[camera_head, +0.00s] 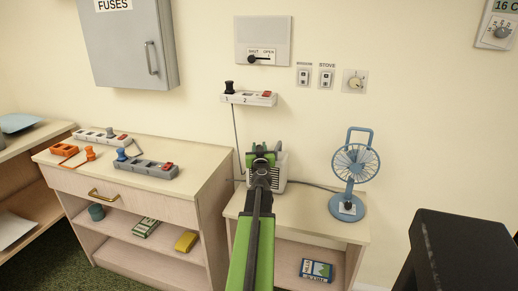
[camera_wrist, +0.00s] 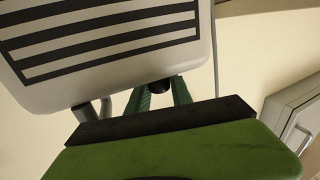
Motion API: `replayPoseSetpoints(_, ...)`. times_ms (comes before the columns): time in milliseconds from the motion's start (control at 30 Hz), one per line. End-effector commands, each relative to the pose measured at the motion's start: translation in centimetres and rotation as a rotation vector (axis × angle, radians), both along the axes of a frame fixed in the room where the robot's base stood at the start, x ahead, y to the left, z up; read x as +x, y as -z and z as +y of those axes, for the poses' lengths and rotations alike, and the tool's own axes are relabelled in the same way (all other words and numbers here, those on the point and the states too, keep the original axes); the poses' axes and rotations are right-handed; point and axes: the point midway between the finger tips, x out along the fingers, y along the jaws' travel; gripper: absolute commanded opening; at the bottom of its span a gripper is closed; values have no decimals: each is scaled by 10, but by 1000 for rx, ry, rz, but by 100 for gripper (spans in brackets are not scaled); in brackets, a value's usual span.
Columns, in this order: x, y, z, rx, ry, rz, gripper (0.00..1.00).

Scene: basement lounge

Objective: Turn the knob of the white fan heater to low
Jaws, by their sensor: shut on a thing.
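The white fan heater (camera_head: 280,172) stands on the low shelf unit, mostly hidden behind my arm and gripper in the head view. In the wrist view the heater (camera_wrist: 110,45) fills the upper left, with its dark slatted grille facing the camera. My gripper (camera_head: 263,150) is at the heater's top. In the wrist view its green fingers (camera_wrist: 160,90) are shut on a small dark knob (camera_wrist: 160,86) at the heater's edge. The knob's pointer and the low mark are not visible.
A blue desk fan (camera_head: 354,166) stands to the right on the shelf unit (camera_head: 310,222). A wall power strip (camera_head: 250,98) with a dark plug and hanging cord is above. A cabinet (camera_head: 140,200) with power strips stands left. A black block (camera_head: 460,250) is at lower right.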

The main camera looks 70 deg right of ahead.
Motion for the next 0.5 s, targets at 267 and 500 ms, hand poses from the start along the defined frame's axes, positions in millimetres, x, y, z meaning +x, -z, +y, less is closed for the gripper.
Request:
replayPoseSetpoints(267,0,0,0,0,2,1,0)
replayPoseSetpoints(500,0,0,0,0,2,1,48)
